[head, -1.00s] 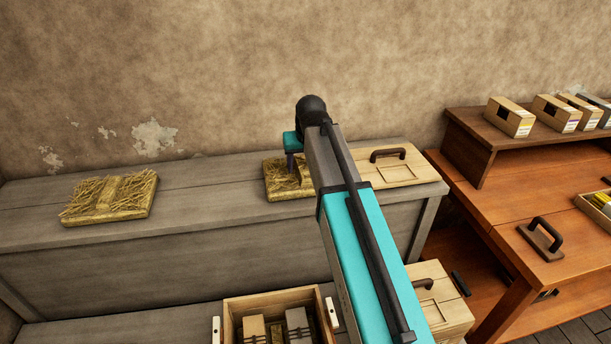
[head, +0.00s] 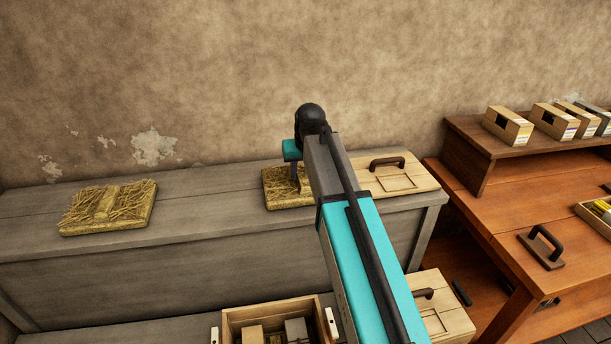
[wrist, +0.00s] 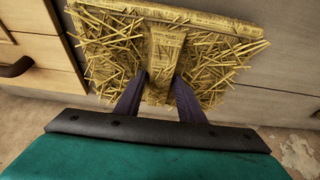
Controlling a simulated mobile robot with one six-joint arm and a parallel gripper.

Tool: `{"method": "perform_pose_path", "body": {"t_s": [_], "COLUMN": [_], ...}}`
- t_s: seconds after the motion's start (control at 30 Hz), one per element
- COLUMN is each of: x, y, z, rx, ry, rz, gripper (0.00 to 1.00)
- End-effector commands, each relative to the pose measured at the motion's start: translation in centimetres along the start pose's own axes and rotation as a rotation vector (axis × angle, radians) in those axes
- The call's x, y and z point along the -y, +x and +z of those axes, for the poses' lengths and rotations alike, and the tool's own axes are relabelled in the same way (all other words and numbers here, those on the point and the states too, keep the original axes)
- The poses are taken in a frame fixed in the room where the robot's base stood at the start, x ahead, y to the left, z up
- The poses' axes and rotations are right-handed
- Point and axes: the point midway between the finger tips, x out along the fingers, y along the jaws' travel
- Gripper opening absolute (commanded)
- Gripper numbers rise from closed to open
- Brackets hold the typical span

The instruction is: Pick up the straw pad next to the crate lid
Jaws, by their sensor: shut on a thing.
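The straw pad (head: 283,190) lies on the grey bench top, at the left side of the crate lid (head: 400,176), which has a dark handle. My arm hides the pad's right part in the head view. In the wrist view the pad (wrist: 110,40) fills the upper middle, with a raised straw ridge (wrist: 163,65) along its centre. My gripper (wrist: 160,88) is shut on this ridge, one dark finger on each side. The crate lid (wrist: 40,65) shows at the left of the wrist view. I cannot tell whether the pad is clear of the bench.
A second straw pad (head: 108,206) lies further left on the grey bench (head: 205,195). An open wooden crate (head: 232,325) stands below in front, with another handled lid (head: 440,310) beside it. An orange-brown desk (head: 500,215) with a shelf of boxes is at the right.

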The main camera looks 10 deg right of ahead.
Motion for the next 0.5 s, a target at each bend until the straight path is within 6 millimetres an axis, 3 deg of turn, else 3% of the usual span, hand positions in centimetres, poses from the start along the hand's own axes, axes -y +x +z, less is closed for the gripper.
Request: {"method": "perform_pose_path", "body": {"t_s": [0.43, 0.5], "x": [0.0, -0.6], "y": [-2.8, -3.1], "z": [-1.3, -0.7], "rx": [-0.004, -0.002], "ry": [0.0, 0.001], "rz": [0.0, 0.001], "gripper": [0.0, 0.0]}}
